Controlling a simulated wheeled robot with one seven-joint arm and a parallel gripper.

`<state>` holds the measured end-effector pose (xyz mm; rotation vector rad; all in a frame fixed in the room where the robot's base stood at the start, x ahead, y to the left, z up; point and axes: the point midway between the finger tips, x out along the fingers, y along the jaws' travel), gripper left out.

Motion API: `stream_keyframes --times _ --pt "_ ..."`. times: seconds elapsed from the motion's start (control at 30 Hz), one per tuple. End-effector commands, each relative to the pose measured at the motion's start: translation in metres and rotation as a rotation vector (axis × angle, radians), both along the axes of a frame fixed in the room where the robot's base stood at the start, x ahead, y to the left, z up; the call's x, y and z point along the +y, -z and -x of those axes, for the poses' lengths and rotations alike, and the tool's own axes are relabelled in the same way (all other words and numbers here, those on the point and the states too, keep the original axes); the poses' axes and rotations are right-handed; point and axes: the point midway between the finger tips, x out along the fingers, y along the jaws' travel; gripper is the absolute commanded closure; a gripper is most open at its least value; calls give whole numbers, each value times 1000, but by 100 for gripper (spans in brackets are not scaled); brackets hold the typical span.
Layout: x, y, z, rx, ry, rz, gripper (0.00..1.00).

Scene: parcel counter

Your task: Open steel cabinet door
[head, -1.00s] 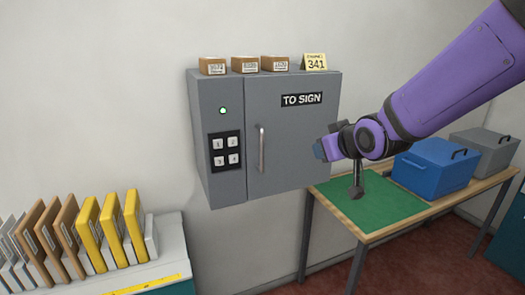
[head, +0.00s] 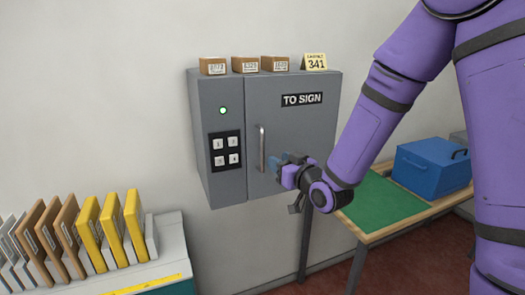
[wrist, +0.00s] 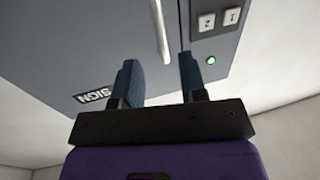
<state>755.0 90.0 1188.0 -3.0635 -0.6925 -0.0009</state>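The grey steel cabinet (head: 210,180) hangs on the wall, its door (head: 290,125) marked "TO SIGN" and looking shut. A vertical bar handle (head: 262,149) is on the door's left side. My gripper (head: 276,163) is just right of the handle's lower part, in front of the door. In the wrist view my gripper (wrist: 158,78) has its two blue fingers spread apart with nothing between them. The handle (wrist: 159,32) shows beyond the fingertips, roughly in line with the gap. I see no contact with it.
A keypad (head: 225,151) and a lit green light (head: 223,111) are left of the door. Small boxes (head: 245,65) and a "341" card (head: 314,62) stand on top. A table with a green mat (head: 385,203) and a blue box (head: 432,168) is at right.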

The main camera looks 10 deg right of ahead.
Motion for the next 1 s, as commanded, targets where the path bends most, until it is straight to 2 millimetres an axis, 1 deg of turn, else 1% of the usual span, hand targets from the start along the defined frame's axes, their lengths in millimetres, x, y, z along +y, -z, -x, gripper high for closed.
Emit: stream_keyframes --times 0.3,0.5,0.7,0.93,0.97,1.0 --pt "25 0 -51 0 0 -1 61" --pt "35 0 -73 0 0 -1 61" --pt "39 0 -81 1 0 0 61" --pt "39 0 -82 1 0 0 61" --pt "39 0 -82 1 0 0 64" --pt "39 0 -82 1 0 0 73"
